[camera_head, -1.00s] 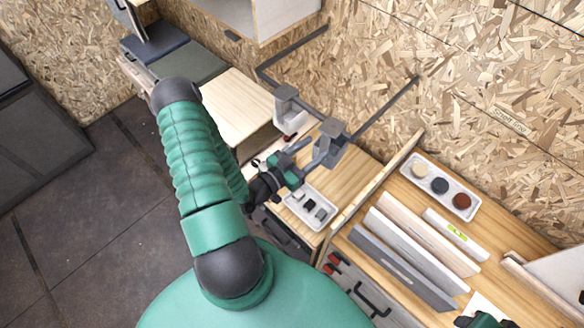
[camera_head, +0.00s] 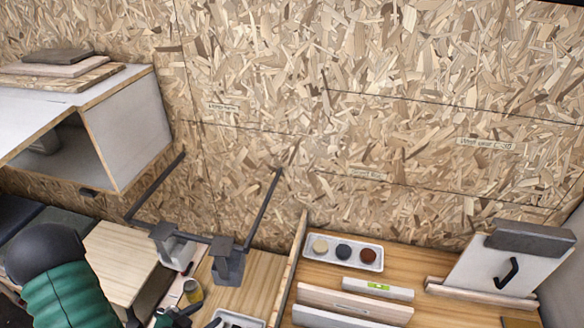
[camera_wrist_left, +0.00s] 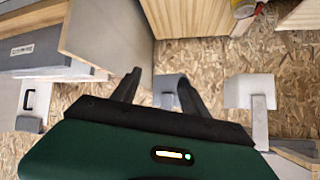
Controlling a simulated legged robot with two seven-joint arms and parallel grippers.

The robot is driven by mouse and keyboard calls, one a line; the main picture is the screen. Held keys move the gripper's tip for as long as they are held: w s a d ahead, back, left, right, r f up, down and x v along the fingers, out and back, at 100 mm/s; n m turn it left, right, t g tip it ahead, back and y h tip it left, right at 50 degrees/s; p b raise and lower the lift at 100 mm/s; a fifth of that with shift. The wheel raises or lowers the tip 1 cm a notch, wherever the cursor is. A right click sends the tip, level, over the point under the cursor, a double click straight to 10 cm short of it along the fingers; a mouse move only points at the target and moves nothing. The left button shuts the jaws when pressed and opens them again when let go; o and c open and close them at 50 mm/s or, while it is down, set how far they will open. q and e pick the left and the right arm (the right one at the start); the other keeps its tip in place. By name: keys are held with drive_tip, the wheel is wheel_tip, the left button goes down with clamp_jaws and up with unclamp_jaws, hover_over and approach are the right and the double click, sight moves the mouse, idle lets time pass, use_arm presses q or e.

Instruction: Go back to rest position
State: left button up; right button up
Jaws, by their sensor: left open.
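My left arm comes in at the lower left of the head view, with a dark joint and a green ribbed sleeve. My left gripper (camera_head: 192,319) is cut off by the bottom edge there, below a yellow can (camera_head: 193,291). In the left wrist view, my left gripper (camera_wrist_left: 160,84) has its two dark fingers spread. A grey bracket (camera_wrist_left: 168,92) shows between and beyond the fingers; I cannot tell how far off it is. My right gripper is in neither view now.
Two grey holders (camera_head: 228,262) on dark rails stand against the chipboard wall (camera_head: 400,100). A white tray (camera_head: 371,258) with three round pieces lies on the right bench. A wooden divider (camera_head: 292,262) separates the benches. A white cabinet (camera_head: 128,135) hangs at left.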

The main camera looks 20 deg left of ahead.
use_arm(q)
drive_tip(key=w+d+r+n+g+y, duration=0.1)
drive_tip(key=w+d+r+g+y, duration=0.25)
drive_tip(key=w+g, duration=0.2)
drive_tip(key=s+d+r+n+g+h, duration=0.1)
drive_tip(key=s+d+r, duration=0.1)
drive_tip(key=d+r, duration=0.35)
drive_tip(key=s+d+r+n+g+h, duration=0.1)
drive_tip(key=s+d+r, duration=0.1)
drive_tip(key=d, duration=0.7)
drive_tip(key=shift+n+g, duration=0.3)
drive_tip(key=shift+g, duration=0.05)
drive_tip(key=b+x, duration=0.4)
drive_tip(key=s+b+x, duration=0.1)
drive_tip(key=b+x, duration=0.2)
drive_tip(key=s+b+x, duration=0.1)
drive_tip(key=b+x, duration=0.3)
drive_tip(key=shift+s+a+f+b, duration=0.15)
drive_tip(key=shift+a+f+b, duration=0.2)
drive_tip(key=shift+f, duration=0.25)
drive_tip(key=shift+d+f, duration=0.1)
drive_tip(key=shift+f, duration=0.15)
drive_tip(key=shift+s+r, duration=0.1)
drive_tip(key=shift+r, duration=0.15)
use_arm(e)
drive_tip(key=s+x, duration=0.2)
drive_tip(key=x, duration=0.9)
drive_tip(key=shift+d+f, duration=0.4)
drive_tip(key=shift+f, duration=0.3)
